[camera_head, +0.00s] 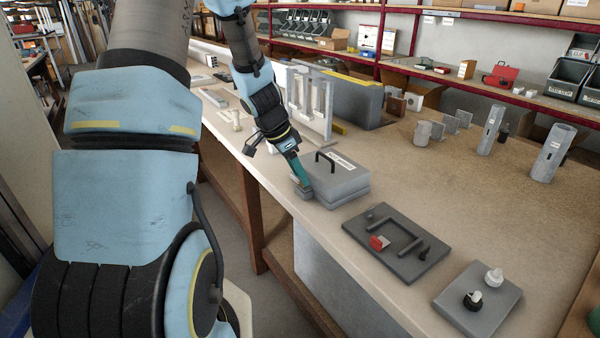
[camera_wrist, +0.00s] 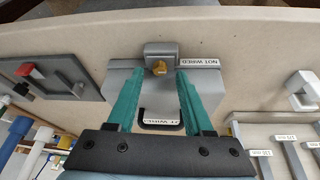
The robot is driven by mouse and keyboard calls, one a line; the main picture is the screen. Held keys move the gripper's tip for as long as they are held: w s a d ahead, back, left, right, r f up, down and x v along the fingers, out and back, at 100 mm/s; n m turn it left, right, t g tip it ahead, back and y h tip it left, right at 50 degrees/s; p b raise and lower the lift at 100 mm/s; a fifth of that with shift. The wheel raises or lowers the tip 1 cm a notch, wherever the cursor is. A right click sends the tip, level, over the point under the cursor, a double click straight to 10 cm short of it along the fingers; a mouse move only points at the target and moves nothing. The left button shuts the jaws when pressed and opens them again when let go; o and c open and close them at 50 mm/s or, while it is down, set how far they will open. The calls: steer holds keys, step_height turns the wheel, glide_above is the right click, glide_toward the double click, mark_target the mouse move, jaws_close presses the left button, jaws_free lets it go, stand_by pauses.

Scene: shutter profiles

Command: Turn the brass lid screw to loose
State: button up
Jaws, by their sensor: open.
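The grey box (camera_head: 350,185) with a black handle (camera_head: 325,160) on its lid stands on the bench. In the wrist view the brass lid screw (camera_wrist: 159,68) shows on a small grey block (camera_wrist: 158,49) at the box's edge. My gripper (camera_wrist: 157,76) is open, its two teal fingers apart. The screw appears between the fingertips; I cannot tell how far it is from them in depth, and no contact shows. In the head view my gripper (camera_head: 304,184) is low at the box's near left end and hides the screw.
A dark plate (camera_head: 385,255) with a bar handle and a red block (camera_head: 379,243) lies right of the box. A grey plate with a white and a black knob (camera_head: 472,299) is nearer the front. A white frame (camera_head: 312,105) stands behind.

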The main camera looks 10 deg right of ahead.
steer(key=shift+d+f, duration=0.2)
steer(key=shift+f, duration=0.4)
jaws_close()
